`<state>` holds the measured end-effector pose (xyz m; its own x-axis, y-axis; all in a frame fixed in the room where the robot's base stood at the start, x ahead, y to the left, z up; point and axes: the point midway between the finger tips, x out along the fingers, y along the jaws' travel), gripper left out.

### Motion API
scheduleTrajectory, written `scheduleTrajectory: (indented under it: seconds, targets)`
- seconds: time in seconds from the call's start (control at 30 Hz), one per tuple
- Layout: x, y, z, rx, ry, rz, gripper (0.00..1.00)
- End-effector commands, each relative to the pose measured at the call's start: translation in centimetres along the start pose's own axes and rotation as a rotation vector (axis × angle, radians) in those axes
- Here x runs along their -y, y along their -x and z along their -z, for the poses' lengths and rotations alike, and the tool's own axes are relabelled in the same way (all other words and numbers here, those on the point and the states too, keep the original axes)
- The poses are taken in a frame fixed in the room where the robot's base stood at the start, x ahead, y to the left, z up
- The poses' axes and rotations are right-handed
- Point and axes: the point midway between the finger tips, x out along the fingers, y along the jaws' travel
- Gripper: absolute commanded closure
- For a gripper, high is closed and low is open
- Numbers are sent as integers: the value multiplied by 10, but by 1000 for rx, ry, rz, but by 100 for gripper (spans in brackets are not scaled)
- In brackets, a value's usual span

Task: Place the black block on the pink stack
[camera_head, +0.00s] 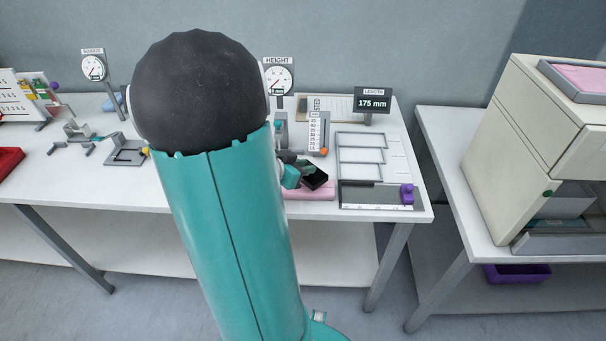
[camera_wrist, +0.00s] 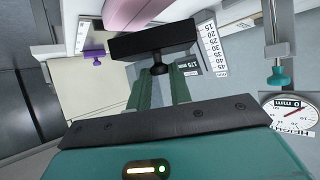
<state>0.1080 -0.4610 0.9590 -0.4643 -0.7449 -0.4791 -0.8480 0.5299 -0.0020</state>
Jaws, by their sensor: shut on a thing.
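The black block (camera_head: 317,178) is held just above and behind the pink stack (camera_head: 312,194) on the white table, in the head view. In the wrist view the black block (camera_wrist: 150,40) shows as a dark slab with a small knob, and the pink stack (camera_wrist: 132,12) lies beyond it at the top edge. My gripper (camera_head: 291,176) is shut on the block; in the wrist view its teal fingers (camera_wrist: 159,80) reach the knob. Whether the block touches the pink stack I cannot tell. My arm hides part of the table.
A grey slotted tray (camera_head: 361,141) with a purple knob piece (camera_head: 407,193) lies right of the block. A height gauge (camera_head: 278,76), a scale plate (camera_head: 318,132) and a length display (camera_head: 373,101) stand behind. A beige machine (camera_head: 520,140) stands on the right table.

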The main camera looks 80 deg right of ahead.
Motion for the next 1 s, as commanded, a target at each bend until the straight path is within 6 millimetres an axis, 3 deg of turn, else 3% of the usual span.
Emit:
scheduleTrajectory:
  seconds: [0.2,0.67,0.7,0.77,1.0]
  targets:
    - [0,-13,-23,-2,2,-2,100]
    - [0,-15,-28,-3,0,-1,100]
    - [0,-15,-29,0,1,-1,72]
    - [0,-15,-29,0,1,-1,60]
    - [0,-15,-29,0,1,-1,58]
